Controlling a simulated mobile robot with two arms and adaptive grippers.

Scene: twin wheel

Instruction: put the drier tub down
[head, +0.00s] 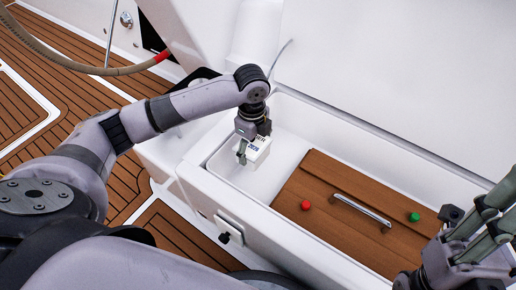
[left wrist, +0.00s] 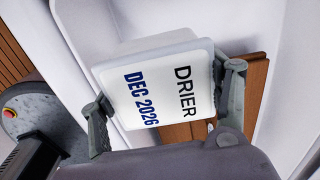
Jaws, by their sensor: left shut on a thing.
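The drier tub is a white box-shaped tub (head: 259,148) with dark lettering on its top, held in the white recess left of the wooden lid. In the left wrist view the tub (left wrist: 158,85) fills the middle, and its lid reads "DRIER" and "DEC 2026". My left gripper (head: 249,146) is shut on it, with one finger on each side of the lid in the left wrist view (left wrist: 165,105). I cannot tell whether the tub's underside touches the recess floor. My right gripper (head: 488,222) is at the right edge, its fingers apart and nothing seen between them.
A wooden lid (head: 320,230) with a metal handle (head: 361,211) lies right of the recess. A red knob (head: 305,205) and a green knob (head: 414,217) are on it. White walls (head: 230,140) border the recess.

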